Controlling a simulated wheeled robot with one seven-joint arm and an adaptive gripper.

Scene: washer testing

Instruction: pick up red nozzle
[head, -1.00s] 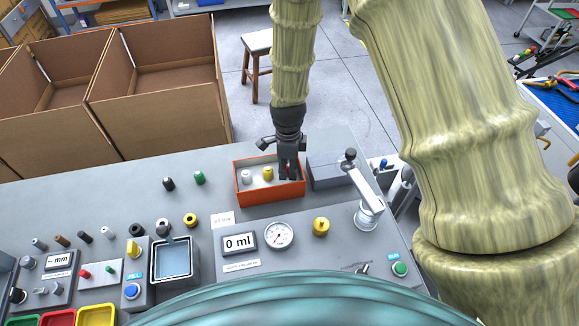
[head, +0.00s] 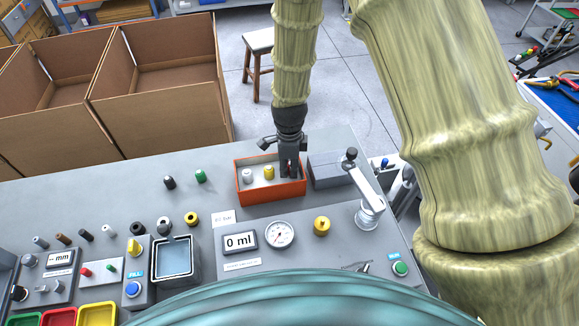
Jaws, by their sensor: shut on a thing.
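My gripper (head: 290,172) points down into the right part of the orange-red box (head: 272,197) on the grey bench. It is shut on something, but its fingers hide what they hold. No red nozzle can be made out in the head view. A white nozzle (head: 247,176) and a yellow nozzle (head: 269,173) stand in the same box, to the left of my gripper.
A grey block (head: 330,171) stands right of the box, with a lever device (head: 368,200) beyond it. A black nozzle (head: 169,182) and a green nozzle (head: 201,176) stand on the bench to the left. Cardboard boxes (head: 160,110) stand behind the bench.

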